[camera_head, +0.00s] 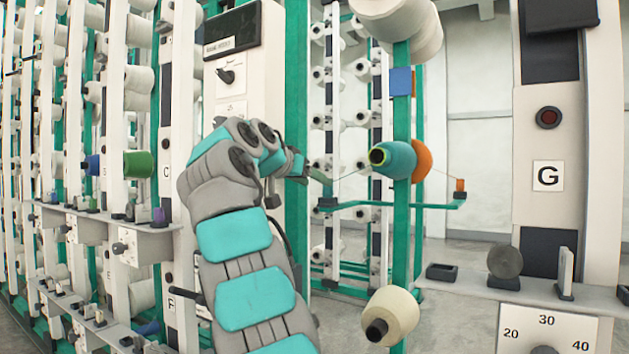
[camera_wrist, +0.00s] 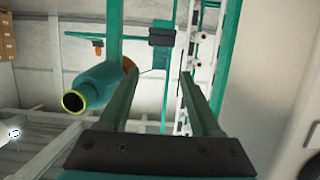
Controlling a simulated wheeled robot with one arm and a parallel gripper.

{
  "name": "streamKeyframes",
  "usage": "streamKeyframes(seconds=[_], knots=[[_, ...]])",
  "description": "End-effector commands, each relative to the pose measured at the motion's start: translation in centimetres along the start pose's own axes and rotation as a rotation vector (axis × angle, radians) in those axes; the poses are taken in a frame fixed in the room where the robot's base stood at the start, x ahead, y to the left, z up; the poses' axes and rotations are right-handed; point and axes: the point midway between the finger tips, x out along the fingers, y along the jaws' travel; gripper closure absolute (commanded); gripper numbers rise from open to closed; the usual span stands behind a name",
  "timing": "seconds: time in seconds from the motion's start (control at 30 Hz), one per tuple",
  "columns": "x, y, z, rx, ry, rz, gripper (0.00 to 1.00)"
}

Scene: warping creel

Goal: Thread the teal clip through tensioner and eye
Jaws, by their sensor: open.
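My gripper (camera_head: 306,172) is left of the teal yarn cone (camera_head: 394,160) in the head view. In the wrist view my gripper (camera_wrist: 161,77) has its two dark green fingers apart, with nothing visibly held between them. The teal cone (camera_wrist: 98,84), with a yellow-green rim, is left of the fingers there. A thin thread runs from the cone toward the fingertips. I cannot make out the teal clip clearly against the fingers. A dark round disc (camera_head: 505,263) and an upright pale plate (camera_head: 565,272) stand on the right shelf; I cannot tell whether they are tensioner and eye.
A teal crossbar (camera_head: 425,205) carries a dark block (camera_head: 327,203) and an orange clip (camera_head: 460,186). An orange cone (camera_head: 423,160) sits behind the teal one, and a cream cone (camera_head: 393,315) below. Post G (camera_head: 547,130) stands right. The left creel (camera_head: 140,240) is crowded with cones and shelves.

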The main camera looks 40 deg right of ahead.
Motion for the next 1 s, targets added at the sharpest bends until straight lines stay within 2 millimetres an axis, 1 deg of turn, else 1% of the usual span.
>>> streamKeyframes(seconds=[0.17, 0.63, 0.73, 0.97, 1.0], knots=[[1.0, 0.0, -0.1, 0.003, 0.001, 0.001, 0.35], [7.2, 0.0, -0.1, 0.002, 0.000, 0.001, 0.35], [7.7, 0.0, -0.1, 0.002, 0.001, 0.000, 0.35], [7.7, 0.0, -0.1, 0.002, 0.002, 0.000, 0.35], [7.7, 0.0, -0.1, 0.002, 0.002, 0.000, 0.40]])
